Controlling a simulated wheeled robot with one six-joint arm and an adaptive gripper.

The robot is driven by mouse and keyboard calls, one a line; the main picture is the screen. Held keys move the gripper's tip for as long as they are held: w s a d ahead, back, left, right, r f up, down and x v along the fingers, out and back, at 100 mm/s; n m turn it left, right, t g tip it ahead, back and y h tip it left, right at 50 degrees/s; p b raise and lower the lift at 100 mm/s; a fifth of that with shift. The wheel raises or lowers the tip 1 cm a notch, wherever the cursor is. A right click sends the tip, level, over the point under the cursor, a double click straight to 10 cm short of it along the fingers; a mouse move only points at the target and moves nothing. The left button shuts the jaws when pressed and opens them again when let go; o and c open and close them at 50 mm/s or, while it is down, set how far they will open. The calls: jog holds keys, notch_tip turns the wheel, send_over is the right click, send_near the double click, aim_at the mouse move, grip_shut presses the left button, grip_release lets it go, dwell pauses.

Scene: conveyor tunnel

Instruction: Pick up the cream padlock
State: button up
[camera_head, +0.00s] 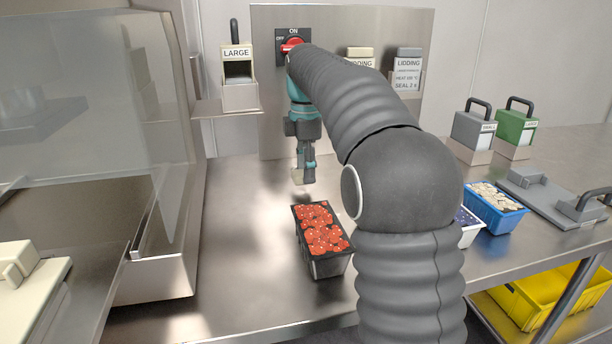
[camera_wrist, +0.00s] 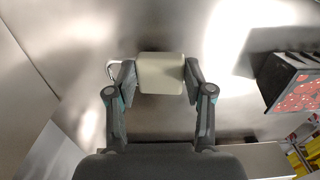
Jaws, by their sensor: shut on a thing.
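The cream padlock (camera_wrist: 161,73) is between the two fingers of my gripper in the wrist view. Its pale body is pinched from both sides, and its metal shackle (camera_wrist: 113,70) sticks out to the left past the left finger. In the head view my gripper (camera_head: 305,174) points down above the steel table, left of and behind the black tray. The padlock (camera_head: 297,177) shows there only as a small pale patch at the fingertips. My gripper is shut on it. I cannot tell from these views how high it is above the table.
A black tray of red fruit (camera_head: 321,240) stands close by on the steel table (camera_head: 245,250). A steel machine housing (camera_head: 155,270) is at left. A back panel holds a red switch (camera_head: 291,46). A blue tray (camera_head: 495,208) sits right, past my arm. The table's front left is clear.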

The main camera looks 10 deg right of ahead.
jog(key=s+d+r, duration=0.8)
jog(key=shift+d, duration=0.35)
jog(key=o, duration=0.3)
grip_shut()
